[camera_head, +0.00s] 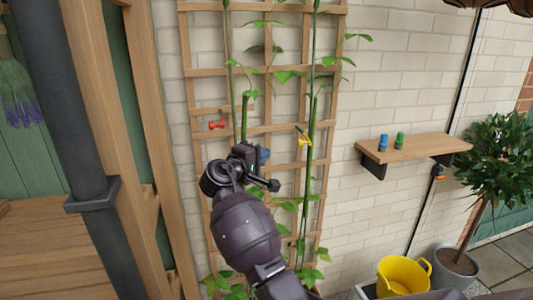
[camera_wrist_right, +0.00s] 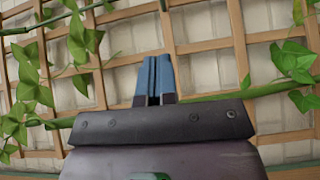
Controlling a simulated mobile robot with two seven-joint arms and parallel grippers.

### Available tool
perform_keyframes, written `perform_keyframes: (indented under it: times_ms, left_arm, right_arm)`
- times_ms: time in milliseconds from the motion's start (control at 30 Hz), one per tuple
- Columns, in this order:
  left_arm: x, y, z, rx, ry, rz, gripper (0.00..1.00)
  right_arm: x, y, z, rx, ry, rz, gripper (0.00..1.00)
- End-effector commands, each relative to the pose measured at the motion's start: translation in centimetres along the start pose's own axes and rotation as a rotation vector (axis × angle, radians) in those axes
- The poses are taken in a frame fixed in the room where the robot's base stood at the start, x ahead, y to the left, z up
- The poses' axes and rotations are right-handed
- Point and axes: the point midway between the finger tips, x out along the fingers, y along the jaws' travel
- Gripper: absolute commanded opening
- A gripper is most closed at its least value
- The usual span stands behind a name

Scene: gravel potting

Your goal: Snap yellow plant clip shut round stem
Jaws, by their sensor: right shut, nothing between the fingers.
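The yellow plant clip (camera_head: 304,139) is at the right-hand stem (camera_head: 310,118) on the trellis, about mid-height. It is too small to tell whether its jaws are open or closed round the stem. My right gripper (camera_head: 264,157) is left of the clip and a little lower, in front of the trellis between the two stems. Its blue fingers (camera_wrist_right: 154,78) are shut together and empty in the right wrist view, with a green stem (camera_wrist_right: 270,89) crossing behind the hand. The yellow clip does not show there. My left gripper is out of view.
A red clip (camera_head: 217,125) is on the trellis's left side. A blue clip (camera_head: 383,142) and a green clip (camera_head: 400,140) stand on the wooden shelf (camera_head: 425,147) at right. A yellow bucket (camera_head: 405,275) and potted tree (camera_head: 500,165) stand lower right. Leaves surround the stems.

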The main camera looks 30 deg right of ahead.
Motion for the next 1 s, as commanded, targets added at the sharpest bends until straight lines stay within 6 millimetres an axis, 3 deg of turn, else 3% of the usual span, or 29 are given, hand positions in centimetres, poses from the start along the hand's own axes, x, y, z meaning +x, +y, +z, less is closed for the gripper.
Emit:
perform_keyframes:
  times_ms: [433, 700, 1000]
  left_arm:
    - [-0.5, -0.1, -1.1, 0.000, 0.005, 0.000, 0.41]
    - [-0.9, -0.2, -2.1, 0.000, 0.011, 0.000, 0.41]
    - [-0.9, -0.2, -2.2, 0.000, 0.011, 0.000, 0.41]
  right_arm:
    - [7.9, 0.2, 0.1, 0.000, -0.003, 0.001, 0.00]
    - [10.1, 0.1, 2.4, 0.001, -0.001, 0.000, 0.00]
    - [10.5, 0.0, 2.9, 0.002, 0.000, 0.000, 0.00]
